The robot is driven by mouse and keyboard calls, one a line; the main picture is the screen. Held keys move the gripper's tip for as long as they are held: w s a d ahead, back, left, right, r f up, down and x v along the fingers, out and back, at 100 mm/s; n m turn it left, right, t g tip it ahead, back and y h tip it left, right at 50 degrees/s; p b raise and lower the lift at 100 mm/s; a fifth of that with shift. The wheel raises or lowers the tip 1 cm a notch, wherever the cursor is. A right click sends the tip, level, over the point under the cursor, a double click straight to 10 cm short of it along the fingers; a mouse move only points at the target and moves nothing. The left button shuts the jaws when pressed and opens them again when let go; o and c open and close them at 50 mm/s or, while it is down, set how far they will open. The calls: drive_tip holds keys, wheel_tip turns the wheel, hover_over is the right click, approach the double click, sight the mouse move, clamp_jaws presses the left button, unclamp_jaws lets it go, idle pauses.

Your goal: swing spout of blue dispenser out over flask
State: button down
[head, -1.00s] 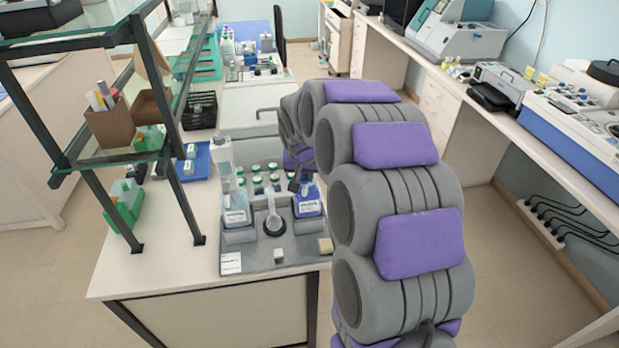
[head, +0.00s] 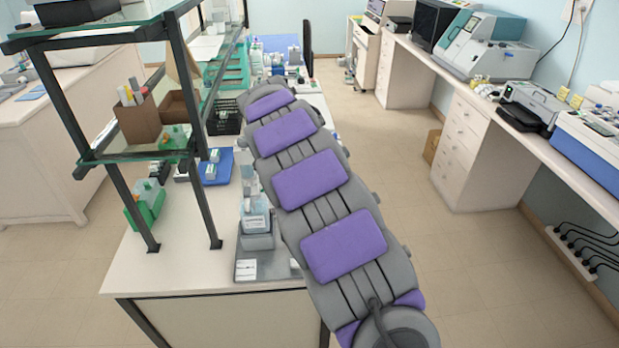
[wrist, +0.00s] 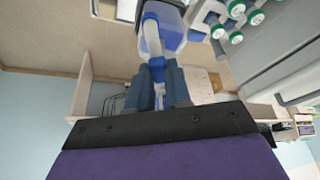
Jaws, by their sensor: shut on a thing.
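In the wrist view, my gripper (wrist: 157,78) has its two grey-blue fingers around the blue and white spout (wrist: 151,38) and is shut on it. The body of the blue dispenser (wrist: 174,28) shows behind the spout at the top of that view. How far the spout is turned cannot be told. In the head view, my arm hides the gripper, the blue dispenser and the flask. I cannot make out the flask in the wrist view either.
A pale dispenser bottle (head: 255,216) stands left of my arm on the grey tray (head: 272,267). A black-framed glass shelf (head: 135,150) stands at the left.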

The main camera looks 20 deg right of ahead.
drive_tip(key=shift+w+a+m, duration=0.1)
drive_tip(key=shift+w+m, duration=0.3)
drive_tip(key=shift+m, duration=0.1)
drive_tip(key=shift+g, duration=0.3)
drive_tip(key=c, duration=1)
unclamp_jaws()
drive_tip(key=shift+c, duration=0.2)
drive_tip(key=p+v, duration=0.4)
drive_tip(key=v, duration=1.3)
drive_tip(key=shift+a+r, duration=0.15)
drive_tip(key=shift+c, duration=0.3)
